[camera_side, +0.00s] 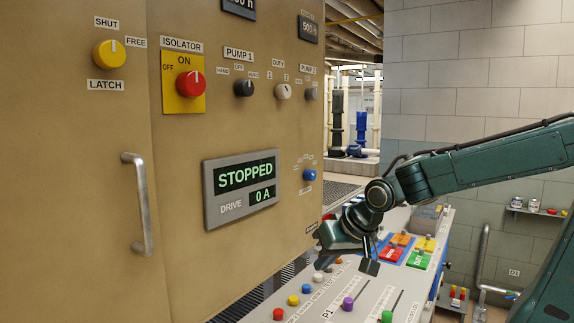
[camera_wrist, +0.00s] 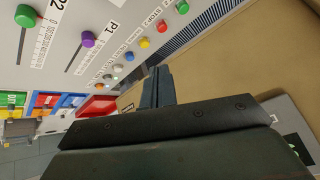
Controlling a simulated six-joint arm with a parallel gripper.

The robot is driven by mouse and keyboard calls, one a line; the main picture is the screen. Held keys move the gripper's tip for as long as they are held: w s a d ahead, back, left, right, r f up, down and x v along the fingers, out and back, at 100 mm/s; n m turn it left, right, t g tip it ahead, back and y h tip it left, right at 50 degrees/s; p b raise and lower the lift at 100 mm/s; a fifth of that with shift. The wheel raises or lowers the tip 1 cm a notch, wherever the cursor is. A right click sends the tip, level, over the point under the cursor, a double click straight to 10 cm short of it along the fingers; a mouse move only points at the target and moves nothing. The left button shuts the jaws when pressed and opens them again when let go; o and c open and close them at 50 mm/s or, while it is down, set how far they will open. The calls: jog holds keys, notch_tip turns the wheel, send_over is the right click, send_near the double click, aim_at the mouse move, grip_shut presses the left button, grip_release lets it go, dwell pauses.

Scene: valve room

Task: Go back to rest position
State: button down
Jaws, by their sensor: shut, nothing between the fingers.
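My gripper (camera_side: 369,264) is above the sloping console (camera_side: 335,300) in the side view, in front of the tan cabinet (camera_side: 90,200). Its fingers are shut and hold nothing. In the wrist view my gripper (camera_wrist: 157,75) shows as dark closed fingers, with the console's buttons beyond and the cabinet to the right. I see a gap between the fingers and the buttons in the side view, but cannot tell its exact size. My arm reaches in from the right.
The console carries a purple knob (camera_side: 347,304), a green knob (camera_side: 387,316) and a red button (camera_side: 278,314). Coloured trays (camera_side: 392,254) lie behind. A metal handle (camera_side: 140,205) sticks out from the cabinet, which displays STOPPED (camera_side: 245,175). A grey block wall (camera_side: 470,70) stands behind the arm.

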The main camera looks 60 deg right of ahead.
jog(key=s+a+n, duration=0.3)
jog(key=s, duration=0.4)
jog(key=s+a+r+n+g+y, duration=0.1)
jog(key=s+a+n, duration=0.2)
jog(key=s, duration=0.4)
jog(key=shift+r, duration=0.2)
jog(key=c, duration=2.2)
grip_release()
jog(key=shift+w, duration=0.1)
